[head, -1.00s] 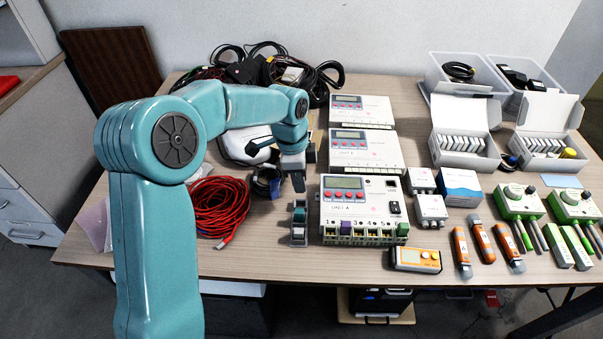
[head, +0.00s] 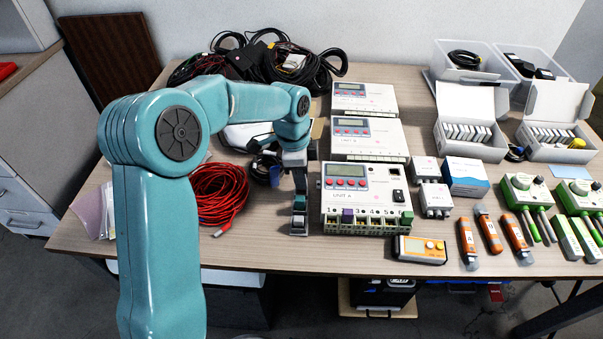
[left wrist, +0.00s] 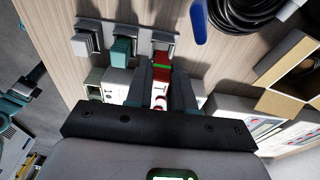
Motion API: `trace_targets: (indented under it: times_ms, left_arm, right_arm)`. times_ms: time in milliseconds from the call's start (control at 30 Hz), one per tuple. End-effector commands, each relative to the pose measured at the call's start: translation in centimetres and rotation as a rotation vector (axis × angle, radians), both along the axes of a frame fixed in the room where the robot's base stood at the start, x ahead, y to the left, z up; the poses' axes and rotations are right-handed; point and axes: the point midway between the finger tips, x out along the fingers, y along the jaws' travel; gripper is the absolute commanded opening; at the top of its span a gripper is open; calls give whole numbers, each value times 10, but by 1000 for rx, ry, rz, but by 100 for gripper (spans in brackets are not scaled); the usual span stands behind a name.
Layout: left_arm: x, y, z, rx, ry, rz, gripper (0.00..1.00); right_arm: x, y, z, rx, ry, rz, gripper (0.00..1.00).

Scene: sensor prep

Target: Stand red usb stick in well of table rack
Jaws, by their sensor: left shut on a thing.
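The table rack (head: 298,232) is a small grey strip at the front of the table, left of unit A. In the left wrist view, the rack (left wrist: 103,26) shows a grey-white block (left wrist: 82,44) and a teal block (left wrist: 121,52) along its row. My left gripper (head: 300,194) points down at the rack's far end. In the left wrist view, its fingers (left wrist: 166,90) are shut on the red usb stick (left wrist: 158,72), at the rack's end position. Whether the stick's lower end is inside the well cannot be told. The head view hides the stick. My right gripper is not in view.
Unit A (head: 366,195) stands close on the rack's right. A red cable coil (head: 218,194) lies to the left. An orange meter (head: 420,249) and several orange tools (head: 487,230) lie at the right. Table in front of the rack is clear.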

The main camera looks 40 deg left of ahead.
Motion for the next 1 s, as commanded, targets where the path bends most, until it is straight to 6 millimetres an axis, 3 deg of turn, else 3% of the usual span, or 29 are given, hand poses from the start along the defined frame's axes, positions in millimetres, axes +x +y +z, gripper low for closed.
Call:
trace_targets:
  times_ms: [1000]
  left_arm:
    - [1,-1,-8,0,0,-1,0]
  right_arm:
    - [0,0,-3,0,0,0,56]
